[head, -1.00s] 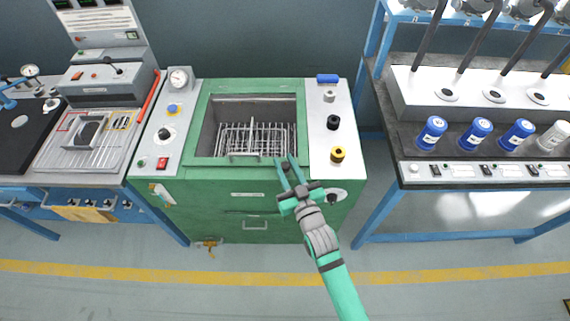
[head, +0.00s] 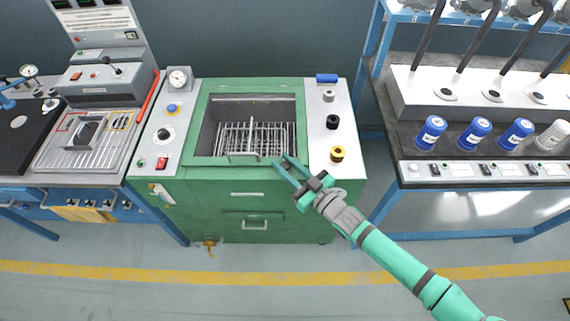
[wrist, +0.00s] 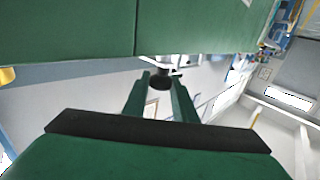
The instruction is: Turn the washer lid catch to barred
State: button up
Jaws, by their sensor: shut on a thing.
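The green washer (head: 192,172) stands in the middle of the head view with its top tub open. A wire basket (head: 250,138) shows inside. My gripper (head: 282,161) is at the tub's front right rim, its two fingers pointing up and left. In the wrist view, my gripper (wrist: 160,76) has its fingers on either side of a small dark knob (wrist: 160,82), and is shut on it. This knob appears to be the lid catch. In the head view the fingers mostly hide it, and I cannot read its setting.
The washer's right panel carries a black knob (head: 333,122), a yellow-ringed knob (head: 338,154) and a blue block (head: 327,78). The left panel has a gauge (head: 179,78) and a red switch (head: 162,163). The floor in front is clear.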

jog(key=shift+f+n+g+y, duration=0.15)
jog(key=shift+n+g+y, duration=0.15)
jog(key=shift+y, duration=0.1)
dwell(0.3)
jog(key=o, duration=1)
jog(key=shift+w, duration=0.1)
jog(key=shift+o, duration=0.2)
jog(key=shift+a, duration=0.1)
jog(key=shift+a, duration=0.1)
jog(key=v, duration=1.1)
jog(key=shift+w, duration=0.15)
